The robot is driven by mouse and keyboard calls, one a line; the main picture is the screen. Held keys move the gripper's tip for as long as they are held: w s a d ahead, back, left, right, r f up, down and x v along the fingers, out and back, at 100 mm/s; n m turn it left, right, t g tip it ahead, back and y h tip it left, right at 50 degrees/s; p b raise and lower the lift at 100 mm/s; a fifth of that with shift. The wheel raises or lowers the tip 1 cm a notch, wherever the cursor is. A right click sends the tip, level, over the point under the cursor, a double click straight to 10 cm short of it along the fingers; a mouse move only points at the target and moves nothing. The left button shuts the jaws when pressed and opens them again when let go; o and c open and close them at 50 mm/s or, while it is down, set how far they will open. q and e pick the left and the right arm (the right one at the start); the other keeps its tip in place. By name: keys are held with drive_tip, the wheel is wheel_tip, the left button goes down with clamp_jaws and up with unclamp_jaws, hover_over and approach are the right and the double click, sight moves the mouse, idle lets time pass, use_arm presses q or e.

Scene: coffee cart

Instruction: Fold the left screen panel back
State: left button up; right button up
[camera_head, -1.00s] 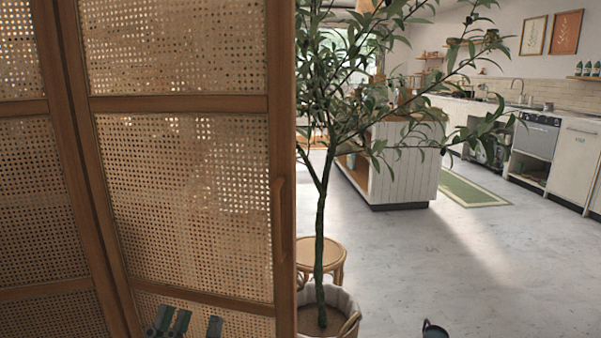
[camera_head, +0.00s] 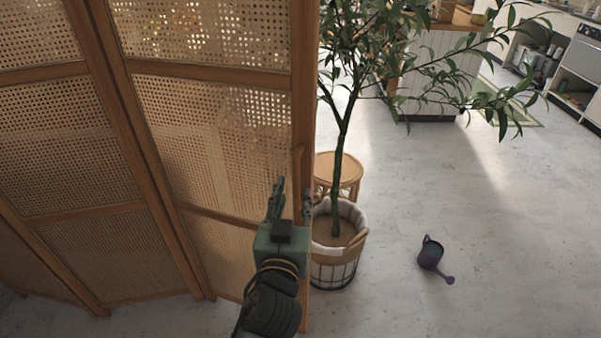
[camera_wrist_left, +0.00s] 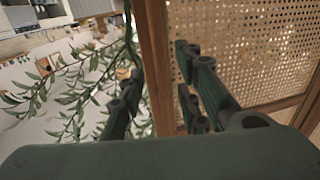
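The folding screen has wooden frames and woven cane. Its right-hand panel (camera_head: 215,135) fills the left half of the head view, with another panel (camera_head: 70,160) hinged on its left. A small wooden handle (camera_head: 297,175) is on the free right edge. My left gripper (camera_head: 291,200) is open and upright in front of that edge, just below the handle. In the left wrist view, the wooden edge post (camera_wrist_left: 155,65) shows beyond and between the spread fingers (camera_wrist_left: 160,95). Contact cannot be told. My right gripper is not in view.
A potted tree (camera_head: 338,255) stands close to the panel's right edge, its branches reaching right. A rattan stool (camera_head: 340,168) is behind it. A dark watering can (camera_head: 430,253) is on the floor at right. The grey floor (camera_head: 520,250) around it is open.

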sight(296, 183)
use_arm(q)
drive_tip(key=w, duration=0.5)
drive_tip(key=shift+w+d+p, duration=0.35)
drive_tip(key=shift+w+d, duration=0.05)
drive_tip(key=shift+c, duration=0.5)
clamp_jaws()
